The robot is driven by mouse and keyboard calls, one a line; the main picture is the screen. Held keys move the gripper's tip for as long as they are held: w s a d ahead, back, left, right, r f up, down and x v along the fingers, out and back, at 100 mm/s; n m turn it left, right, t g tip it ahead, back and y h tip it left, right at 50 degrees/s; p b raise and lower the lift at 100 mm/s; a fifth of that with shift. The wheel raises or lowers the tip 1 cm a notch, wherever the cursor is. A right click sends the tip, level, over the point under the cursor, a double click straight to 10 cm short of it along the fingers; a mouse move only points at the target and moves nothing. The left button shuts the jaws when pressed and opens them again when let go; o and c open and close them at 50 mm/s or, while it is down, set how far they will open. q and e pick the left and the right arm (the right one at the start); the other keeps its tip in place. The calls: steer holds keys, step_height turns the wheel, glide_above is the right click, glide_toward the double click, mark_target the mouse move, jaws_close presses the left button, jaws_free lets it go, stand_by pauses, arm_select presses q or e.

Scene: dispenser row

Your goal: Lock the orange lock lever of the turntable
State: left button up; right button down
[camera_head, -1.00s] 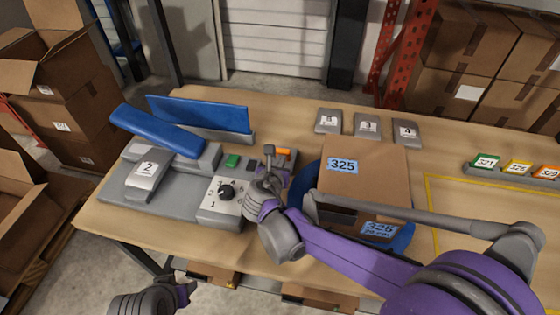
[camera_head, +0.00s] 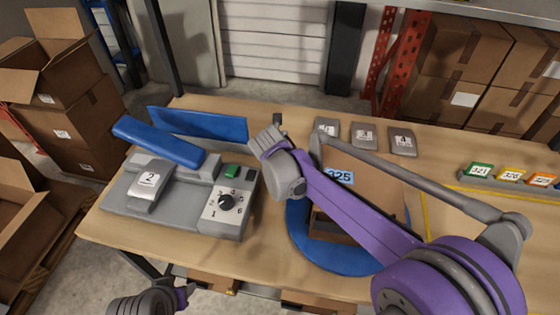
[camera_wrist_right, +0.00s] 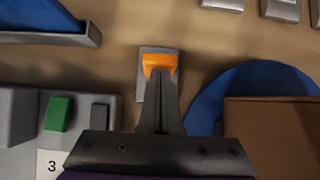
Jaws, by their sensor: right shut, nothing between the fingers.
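The orange lock lever (camera_wrist_right: 159,63) sits on a small grey plate (camera_wrist_right: 143,92) in the right wrist view, left of the blue turntable (camera_wrist_right: 212,96). In the head view my right arm hides the lever. The turntable (camera_head: 303,244) carries a brown box (camera_head: 384,190) labelled 325, partly covered by my right arm. My right gripper (camera_wrist_right: 159,80) is shut and empty. Its fingertips overlap the near edge of the orange lever in the picture; I cannot tell whether they touch it. My left gripper (camera_head: 186,296) is low at the bottom left, away from the table top; its jaw state is unclear.
A grey control unit with a dial (camera_head: 226,203) and a green button (camera_head: 232,171) stands left of the turntable. Blue guides (camera_head: 200,125) are behind it. Several grey number plates (camera_head: 364,135) lie at the back. Coloured labelled blocks (camera_head: 510,174) are at the right.

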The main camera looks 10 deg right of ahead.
steer(key=shift+w+d, duration=0.15)
steer(key=shift+w, duration=0.15)
steer(key=shift+r, duration=0.1)
steer(key=shift+r+p, duration=0.45)
steer(key=shift+r, duration=0.3)
steer(key=shift+s, duration=0.1)
